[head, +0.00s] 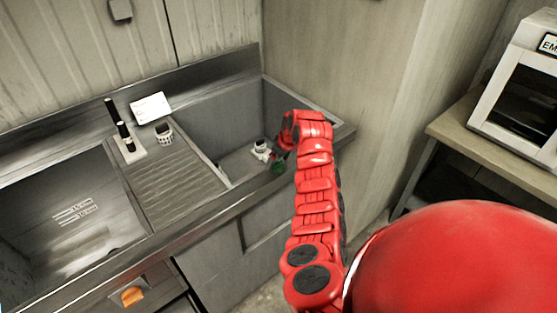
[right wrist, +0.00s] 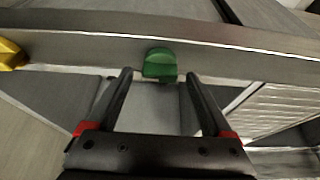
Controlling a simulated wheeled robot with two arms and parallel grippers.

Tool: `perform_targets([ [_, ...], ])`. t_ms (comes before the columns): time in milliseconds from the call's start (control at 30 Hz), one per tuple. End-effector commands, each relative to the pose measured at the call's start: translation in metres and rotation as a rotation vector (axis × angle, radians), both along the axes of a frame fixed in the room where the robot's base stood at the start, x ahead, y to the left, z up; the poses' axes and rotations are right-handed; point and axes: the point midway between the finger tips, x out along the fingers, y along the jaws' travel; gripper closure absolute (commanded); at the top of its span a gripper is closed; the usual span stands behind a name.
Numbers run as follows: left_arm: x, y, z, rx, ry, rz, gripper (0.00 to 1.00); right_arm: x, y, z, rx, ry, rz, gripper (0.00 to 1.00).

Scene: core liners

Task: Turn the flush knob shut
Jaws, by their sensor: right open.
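A green knob (head: 279,167) is on the front edge of the sink unit, at the right basin, partly hidden by my right gripper (head: 284,151) in the head view. In the right wrist view the green knob (right wrist: 160,64) sits on the metal rim, just beyond and between the fingertips of my right gripper (right wrist: 158,76). The fingers are spread apart, with a visible gap and nothing held. I cannot read any label that says which knob is the flush knob. My left gripper is not in view.
An orange knob (head: 133,296) is on the front at lower left. A yellow knob (right wrist: 10,54) shows at the wrist view's left edge. A ridged drainboard (head: 178,183) holds a small cup (head: 164,133) and black-handled items (head: 125,137). A wall flanks the right basin.

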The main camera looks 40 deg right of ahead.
Motion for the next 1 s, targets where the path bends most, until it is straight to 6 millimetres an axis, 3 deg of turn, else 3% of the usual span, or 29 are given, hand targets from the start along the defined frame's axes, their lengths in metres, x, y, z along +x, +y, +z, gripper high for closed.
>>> perform_targets([
  [67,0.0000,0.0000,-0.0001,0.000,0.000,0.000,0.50,-0.0001,0.0000,0.0000,0.000,0.000,0.000,0.22],
  [500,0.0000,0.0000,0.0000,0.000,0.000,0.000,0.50,-0.0003,0.0000,0.0000,0.001,0.001,0.000,1.00],
  [1000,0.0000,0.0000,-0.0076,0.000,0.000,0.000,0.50,0.0000,0.0007,-0.0012,-0.004,0.001,-0.144,1.00],
])
